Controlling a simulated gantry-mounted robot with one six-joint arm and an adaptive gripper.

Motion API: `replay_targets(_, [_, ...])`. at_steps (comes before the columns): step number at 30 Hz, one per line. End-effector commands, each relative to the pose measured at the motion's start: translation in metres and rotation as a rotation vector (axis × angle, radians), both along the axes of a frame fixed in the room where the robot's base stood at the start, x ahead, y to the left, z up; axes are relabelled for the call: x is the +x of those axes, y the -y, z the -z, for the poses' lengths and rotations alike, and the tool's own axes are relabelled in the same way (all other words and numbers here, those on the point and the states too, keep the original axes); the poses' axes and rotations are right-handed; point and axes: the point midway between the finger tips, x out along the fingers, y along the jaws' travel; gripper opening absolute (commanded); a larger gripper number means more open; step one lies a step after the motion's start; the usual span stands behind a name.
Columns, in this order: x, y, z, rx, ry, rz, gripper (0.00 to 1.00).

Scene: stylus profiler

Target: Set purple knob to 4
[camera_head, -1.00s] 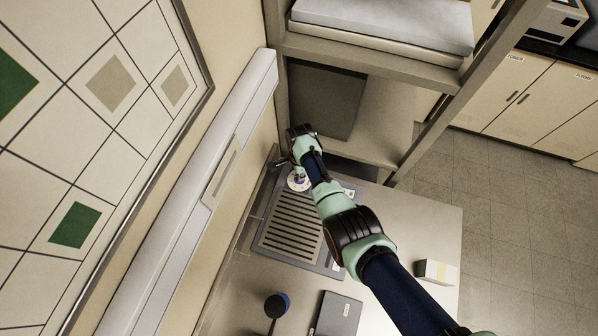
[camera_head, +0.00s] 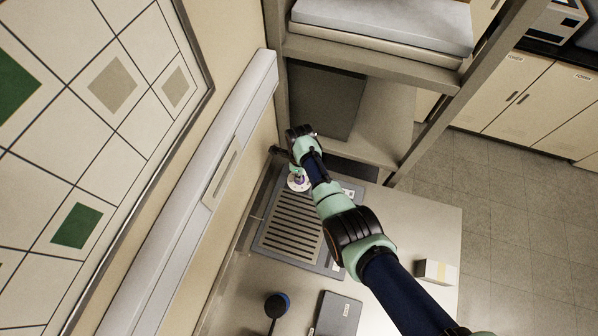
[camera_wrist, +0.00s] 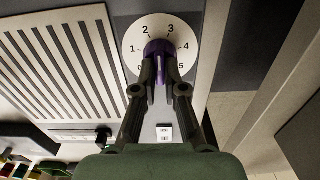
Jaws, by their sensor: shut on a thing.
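The purple knob (camera_wrist: 158,47) sits at the centre of a white round dial (camera_wrist: 130,58) marked 0 to 5, with 3 at the upper right and 4 at the right. My gripper (camera_wrist: 161,78) is shut on the purple knob, one finger on each side of it. The fingers hide the lower part of the knob and dial, and I cannot tell which number the knob points to. In the head view the knob (camera_head: 298,179) and dial (camera_head: 293,186) show only partly below my wrist.
The grey panel with dark slots (camera_head: 292,228) lies beside the dial. A shelf unit (camera_head: 385,125) stands close behind my wrist, and the wall is to the left. A dark box (camera_head: 337,314) and a small white box (camera_head: 435,272) sit on the bench.

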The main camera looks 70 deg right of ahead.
Motion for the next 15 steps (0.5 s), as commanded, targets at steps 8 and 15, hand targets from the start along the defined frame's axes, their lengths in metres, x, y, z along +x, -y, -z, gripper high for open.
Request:
replay_targets(8, [-0.0025, -0.004, 0.0072, 0.005, -0.005, 0.403, 0.0])
replay_targets(15, [-0.0024, -0.0043, 0.0078, 0.004, -0.004, 0.666, 0.0])
